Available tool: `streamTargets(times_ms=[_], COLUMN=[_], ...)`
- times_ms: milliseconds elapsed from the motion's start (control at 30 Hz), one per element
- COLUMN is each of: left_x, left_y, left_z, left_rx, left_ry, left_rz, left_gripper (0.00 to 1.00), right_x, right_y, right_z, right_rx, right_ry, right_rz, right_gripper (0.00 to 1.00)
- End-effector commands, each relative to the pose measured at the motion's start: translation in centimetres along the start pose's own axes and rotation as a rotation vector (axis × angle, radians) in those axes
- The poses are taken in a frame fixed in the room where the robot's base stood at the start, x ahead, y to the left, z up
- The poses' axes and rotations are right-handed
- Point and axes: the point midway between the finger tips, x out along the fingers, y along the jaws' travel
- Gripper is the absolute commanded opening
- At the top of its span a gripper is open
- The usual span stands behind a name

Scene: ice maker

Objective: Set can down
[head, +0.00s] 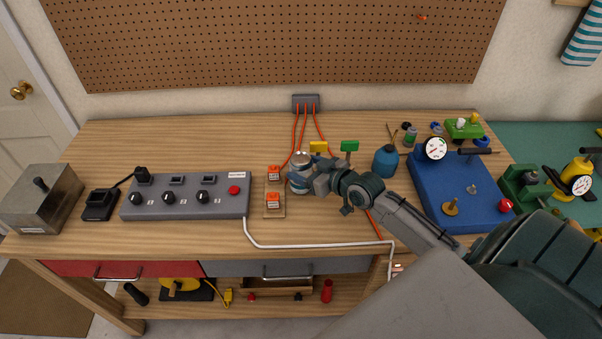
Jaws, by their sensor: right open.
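A silver and blue can (299,165) stands upright on the wooden table, near the middle, just behind and right of a small wooden board with orange parts. My right gripper (309,181) reaches in from the right and is open at the can's lower right side. The fingers overlap the can's lower part, so I cannot tell whether they touch it. My left gripper is not in view.
A grey control box (185,196) lies left of the can. The wooden board (274,211) is close beside it. Red cables and a white cable (320,245) run nearby. A blue bottle (385,161) and a blue gauge unit (460,190) stand to the right.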

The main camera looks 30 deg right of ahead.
Motion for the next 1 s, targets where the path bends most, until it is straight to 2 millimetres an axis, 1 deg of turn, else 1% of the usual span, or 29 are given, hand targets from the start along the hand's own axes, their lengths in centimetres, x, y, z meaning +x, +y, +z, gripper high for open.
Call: streamTargets(times_ms=[33,100,233,333,533,567,600,667,800,1000], left_x=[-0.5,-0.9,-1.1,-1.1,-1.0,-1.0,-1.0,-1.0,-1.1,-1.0], left_y=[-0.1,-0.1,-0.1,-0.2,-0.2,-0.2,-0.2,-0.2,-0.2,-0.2], left_z=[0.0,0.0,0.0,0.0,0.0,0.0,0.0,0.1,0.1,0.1], left_rx=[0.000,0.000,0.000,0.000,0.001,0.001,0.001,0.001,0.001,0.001], left_ry=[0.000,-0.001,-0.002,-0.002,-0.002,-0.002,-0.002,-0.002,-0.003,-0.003], left_rz=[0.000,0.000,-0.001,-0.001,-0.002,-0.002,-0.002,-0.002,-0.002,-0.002], left_gripper=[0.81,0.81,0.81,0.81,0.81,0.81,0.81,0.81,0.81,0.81], right_x=[0.8,1.8,3.4,3.9,4.0,4.0,4.0,4.0,4.0,4.0], right_y=[0.0,0.1,0.2,0.1,0.1,0.1,0.1,0.2,0.1,0.2], right_z=[-0.4,-0.5,-0.3,-0.2,-0.1,-0.1,-0.1,-0.1,-0.2,-0.2], right_rx=[0.006,0.006,0.003,0.002,0.000,0.000,0.000,0.000,0.000,-0.001], right_ry=[0.003,0.003,0.003,0.001,0.000,0.000,0.000,0.001,0.003,0.002], right_rz=[0.001,0.001,0.001,0.000,0.000,0.000,0.000,0.000,0.000,0.000], right_gripper=[0.70,0.70,0.70,0.70,0.70,0.68,0.60,0.49,0.21,0.20])
